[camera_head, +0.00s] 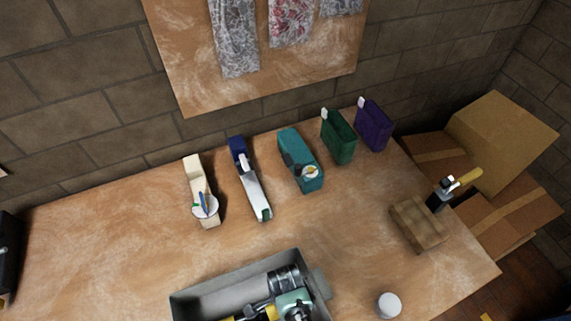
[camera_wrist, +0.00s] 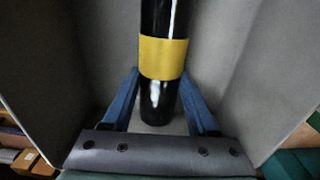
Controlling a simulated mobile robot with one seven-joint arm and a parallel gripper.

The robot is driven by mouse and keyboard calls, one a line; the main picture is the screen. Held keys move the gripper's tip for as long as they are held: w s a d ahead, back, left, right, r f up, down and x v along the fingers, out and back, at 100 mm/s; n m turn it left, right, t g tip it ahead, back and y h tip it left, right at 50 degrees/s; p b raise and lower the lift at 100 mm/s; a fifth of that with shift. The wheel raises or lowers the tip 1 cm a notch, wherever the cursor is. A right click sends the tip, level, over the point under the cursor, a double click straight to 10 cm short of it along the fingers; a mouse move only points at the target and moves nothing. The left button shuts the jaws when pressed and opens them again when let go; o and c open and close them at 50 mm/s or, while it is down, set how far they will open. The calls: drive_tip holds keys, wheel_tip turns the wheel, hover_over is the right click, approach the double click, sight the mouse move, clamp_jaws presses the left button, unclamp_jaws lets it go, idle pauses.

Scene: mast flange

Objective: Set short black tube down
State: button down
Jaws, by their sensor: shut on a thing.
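In the wrist view, my gripper (camera_wrist: 160,74) is shut on a black tube (camera_wrist: 162,57) with a yellow band. Its two blue fingers stand on either side of the tube. The tube runs up and out of the top of the view, so its far end is hidden. Grey walls (camera_wrist: 235,45) surround the tube and fingers on both sides. In the head view, a grey open tray (camera_head: 215,284) stands at the front of the bench, cut off by the lower edge. Dark, yellow and teal parts crowd its right side; I cannot tell the tube apart there.
On the wooden bench (camera_head: 105,235) stand a cream holder (camera_head: 195,175), a blue and white holder (camera_head: 250,185), a teal box (camera_head: 300,160), a green box (camera_head: 338,137) and a purple box (camera_head: 373,125). A wooden block (camera_head: 418,224) and white round piece (camera_head: 389,305) are at right.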

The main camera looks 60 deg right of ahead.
drive_tip(key=shift+f, duration=0.1)
drive_tip(key=shift+c, duration=0.9)
unclamp_jaws()
wheel_tip(320, 180, up, 12)
